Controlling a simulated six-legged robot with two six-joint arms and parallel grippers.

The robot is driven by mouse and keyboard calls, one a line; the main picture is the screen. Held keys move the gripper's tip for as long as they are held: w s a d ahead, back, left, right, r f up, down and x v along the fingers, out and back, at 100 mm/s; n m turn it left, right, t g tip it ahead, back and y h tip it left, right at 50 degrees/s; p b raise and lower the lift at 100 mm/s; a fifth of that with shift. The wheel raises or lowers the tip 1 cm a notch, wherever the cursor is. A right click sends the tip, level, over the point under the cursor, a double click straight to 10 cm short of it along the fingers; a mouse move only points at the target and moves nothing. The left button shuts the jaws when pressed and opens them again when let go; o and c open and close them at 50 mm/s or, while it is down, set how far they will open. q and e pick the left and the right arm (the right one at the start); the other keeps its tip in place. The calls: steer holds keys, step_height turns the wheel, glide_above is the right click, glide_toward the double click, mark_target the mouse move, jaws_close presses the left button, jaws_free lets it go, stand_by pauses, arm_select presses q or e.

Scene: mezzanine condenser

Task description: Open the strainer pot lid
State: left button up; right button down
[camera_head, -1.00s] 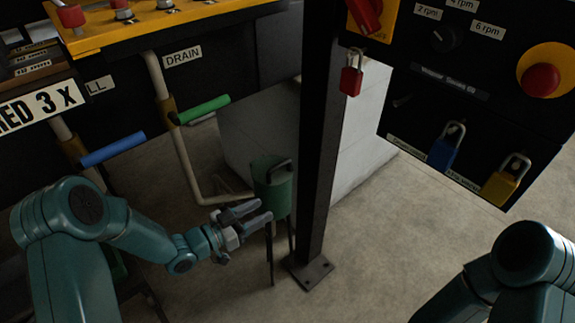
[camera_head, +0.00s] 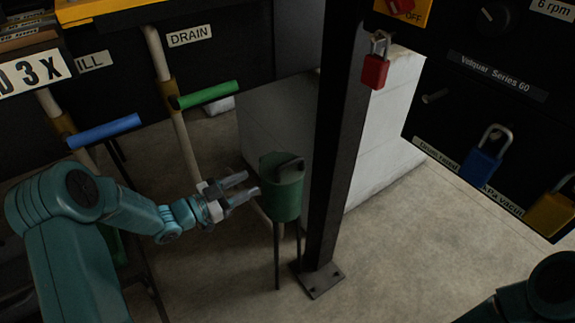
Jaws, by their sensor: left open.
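The strainer pot (camera_head: 279,200) is a green cylinder on thin dark legs, standing left of the black post. Its lid (camera_head: 276,159) lies on top, with a dark handle (camera_head: 291,168) at the right side; the lid looks closed. My left gripper (camera_head: 250,186) is just left of the pot, near its upper wall, with its fingers apart and pointing right. I cannot tell if a fingertip touches the pot. No object shows between the fingers. Only part of my right arm shows at the lower right corner; its gripper is out of view.
A black post (camera_head: 335,160) with a floor plate stands right of the pot. Blue (camera_head: 104,132) and green (camera_head: 207,95) valve handles are on pipes at left. A control panel (camera_head: 490,100) with padlocks hangs at right. Pale blocks (camera_head: 385,130) stand behind the post.

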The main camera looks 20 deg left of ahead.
mark_target(279, 168)
arm_select(q)
steer(key=x, duration=1.3)
steer(key=shift+r, duration=0.1)
jaws_close()
